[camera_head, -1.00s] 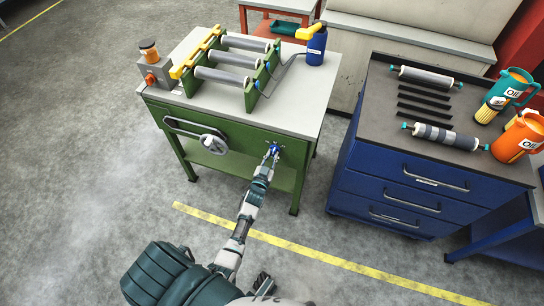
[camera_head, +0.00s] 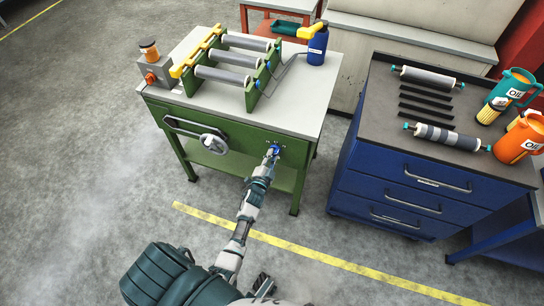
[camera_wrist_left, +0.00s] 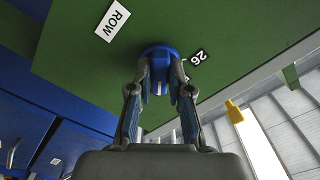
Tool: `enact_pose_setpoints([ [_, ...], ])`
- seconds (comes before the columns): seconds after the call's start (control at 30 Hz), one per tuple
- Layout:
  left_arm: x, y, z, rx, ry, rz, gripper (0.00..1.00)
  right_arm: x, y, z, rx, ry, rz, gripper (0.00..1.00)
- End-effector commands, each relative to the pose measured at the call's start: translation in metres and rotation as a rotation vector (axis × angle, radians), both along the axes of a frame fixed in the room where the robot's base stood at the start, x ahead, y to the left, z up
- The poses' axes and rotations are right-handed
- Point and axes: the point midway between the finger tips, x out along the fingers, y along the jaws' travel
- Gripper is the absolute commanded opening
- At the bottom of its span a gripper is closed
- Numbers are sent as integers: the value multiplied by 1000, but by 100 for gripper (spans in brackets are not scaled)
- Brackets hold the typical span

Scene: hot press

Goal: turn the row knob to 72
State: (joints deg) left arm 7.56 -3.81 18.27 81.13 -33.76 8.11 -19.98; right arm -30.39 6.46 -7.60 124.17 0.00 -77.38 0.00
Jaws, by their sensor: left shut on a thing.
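The blue row knob (camera_wrist_left: 158,52) sits on the green front panel of the machine, beside a white ROW label (camera_wrist_left: 113,20). A small label reading 26 (camera_wrist_left: 198,57) is on the other side of the knob. My left gripper (camera_wrist_left: 160,75) is shut on the knob, one finger on each side of it. In the head view my left gripper (camera_head: 271,153) reaches the panel and mostly hides the knob. The wrist view shows a pale mark on the knob, between the fingers.
The green machine (camera_head: 240,138) carries rollers (camera_head: 226,77) on top and a handwheel (camera_head: 214,143) left of my gripper. A blue drawer cabinet (camera_head: 420,185) stands close on the right. Open floor lies in front, with a yellow line (camera_head: 330,258).

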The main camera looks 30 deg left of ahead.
Motion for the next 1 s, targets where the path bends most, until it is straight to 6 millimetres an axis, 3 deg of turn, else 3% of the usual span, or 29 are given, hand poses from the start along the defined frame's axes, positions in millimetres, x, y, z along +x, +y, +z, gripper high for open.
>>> enact_pose_setpoints([
  [0.57,3,-3,4,37,0,-6,0,-4,-1,0,-3,8,2,0],
  [0.6,3,-3,4,37,0,-6,21,-4,-1,0,-3,8,2,0],
  [0.7,2,-3,3,37,2,-5,44,-4,-1,0,-3,8,2,0],
  [1.0,0,-2,1,34,6,-2,44,1,2,2,3,-3,2,0],
])
